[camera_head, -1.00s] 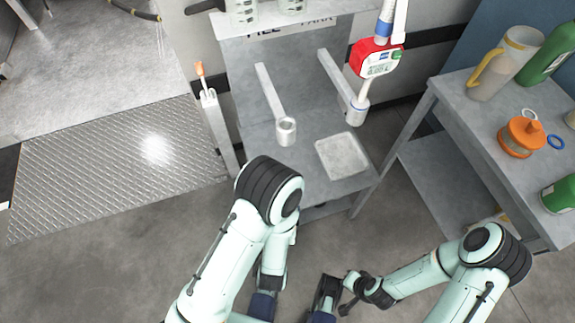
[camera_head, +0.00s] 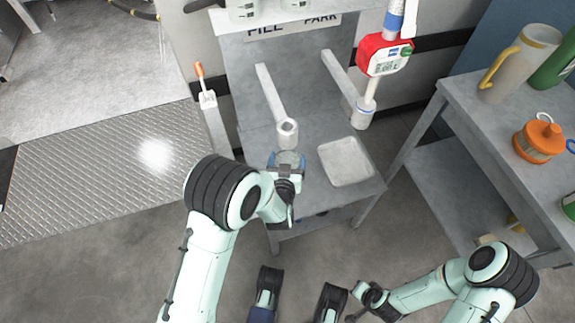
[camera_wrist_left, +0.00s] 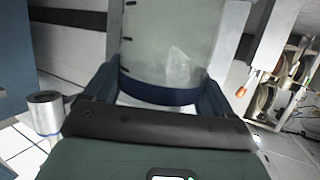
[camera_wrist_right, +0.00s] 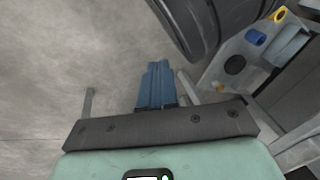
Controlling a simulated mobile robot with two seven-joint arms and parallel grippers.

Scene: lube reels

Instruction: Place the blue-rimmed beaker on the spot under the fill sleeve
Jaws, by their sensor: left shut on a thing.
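My left gripper (camera_head: 286,166) is shut on the beaker (camera_head: 289,157), holding it at the front of the grey bench, just below the fill sleeve (camera_head: 287,129) in the head view. In the left wrist view the clear beaker (camera_wrist_left: 170,45) stands between the blue fingers, with its dark blue band (camera_wrist_left: 158,94) at finger level. The spot under the sleeve is hidden by the beaker and gripper; I cannot tell whether the beaker touches the bench. My right gripper (camera_wrist_right: 155,82) has its blue fingers together and is empty, low at the front right.
A red meter (camera_head: 384,55) on a nozzle sits in the park sleeve (camera_head: 359,112). An orange-tipped lever (camera_head: 199,70) stands left.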

